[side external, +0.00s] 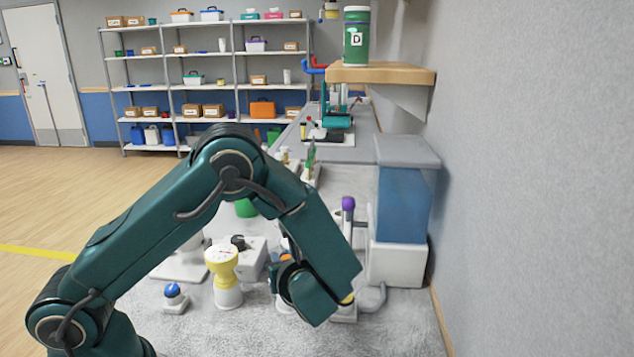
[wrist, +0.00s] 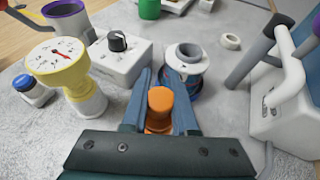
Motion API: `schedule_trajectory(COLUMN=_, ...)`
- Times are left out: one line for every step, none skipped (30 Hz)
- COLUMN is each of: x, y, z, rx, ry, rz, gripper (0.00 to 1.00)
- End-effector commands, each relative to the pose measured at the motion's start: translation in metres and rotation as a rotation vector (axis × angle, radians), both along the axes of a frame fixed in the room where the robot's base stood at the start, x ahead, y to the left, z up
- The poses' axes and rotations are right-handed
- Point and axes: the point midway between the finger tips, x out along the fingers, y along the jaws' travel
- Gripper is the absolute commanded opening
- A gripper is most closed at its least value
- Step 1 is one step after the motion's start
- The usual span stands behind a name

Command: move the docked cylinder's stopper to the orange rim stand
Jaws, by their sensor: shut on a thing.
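My gripper (wrist: 160,78) has its two blue fingers on either side of an orange, round-topped stopper (wrist: 159,101) in the wrist view. It is shut on the stopper. The stopper's lower end is hidden by the gripper body, so I cannot tell what is under it. A round vessel with a grey open collar (wrist: 188,52) and a white and blue body stands just beyond the right fingertip. In the side view my gripper is low over the bench, mostly hidden by my own arm. I cannot make out the orange rim stand for certain.
A white box with a black knob (wrist: 118,42) is ahead. A white housing (wrist: 292,115) with a grey pipe is on the right.

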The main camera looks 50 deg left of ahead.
Motion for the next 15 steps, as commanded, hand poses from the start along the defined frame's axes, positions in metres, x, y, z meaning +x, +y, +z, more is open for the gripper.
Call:
schedule_trajectory(x=-0.0002, y=0.0, z=-0.0057, rx=0.001, ry=0.003, rz=-0.002, gripper=0.0)
schedule_trajectory(x=-0.0003, y=0.0001, z=-0.0079, rx=0.001, ry=0.002, rz=-0.001, gripper=0.0)
schedule_trajectory(x=-0.0002, y=0.0, z=-0.0098, rx=0.0, ry=0.001, rz=0.0, gripper=0.0)
schedule_trajectory(x=-0.0002, y=0.0, z=-0.0106, rx=0.0, ry=0.0, rz=-0.001, gripper=0.0)
schedule_trajectory(x=-0.0001, y=0.0, z=-0.011, rx=0.0, ry=0.0, rz=-0.001, gripper=0.0)
schedule_trajectory(x=-0.0001, y=0.0, z=-0.0113, rx=-0.001, ry=-0.002, rz=-0.001, gripper=0.0)
schedule_trajectory(x=0.0, y=-0.0001, z=-0.0111, rx=-0.001, ry=-0.002, rz=-0.001, gripper=0.0)
schedule_trajectory(x=0.0, y=0.0, z=-0.0109, rx=-0.002, ry=-0.001, rz=-0.001, gripper=0.0)
schedule_trajectory(x=0.0, y=0.0, z=-0.0109, rx=-0.002, ry=-0.001, rz=-0.001, gripper=0.0)
schedule_trajectory(x=-0.0001, y=0.0001, z=-0.0108, rx=-0.002, ry=-0.001, rz=-0.001, gripper=0.0)
schedule_trajectory(x=-0.0001, y=0.0001, z=-0.0108, rx=-0.002, ry=-0.001, rz=-0.001, gripper=0.0)
schedule_trajectory(x=-0.0001, y=0.0, z=-0.0112, rx=-0.002, ry=-0.001, rz=-0.001, gripper=0.0)
schedule_trajectory(x=-0.0002, y=0.0001, z=-0.0117, rx=-0.001, ry=0.0, rz=-0.001, gripper=0.0)
schedule_trajectory(x=-0.0001, y=0.0001, z=-0.0126, rx=-0.001, ry=0.0, rz=-0.001, gripper=0.0)
schedule_trajectory(x=-0.0001, y=0.0001, z=-0.014, rx=-0.001, ry=0.001, rz=-0.001, gripper=0.0)
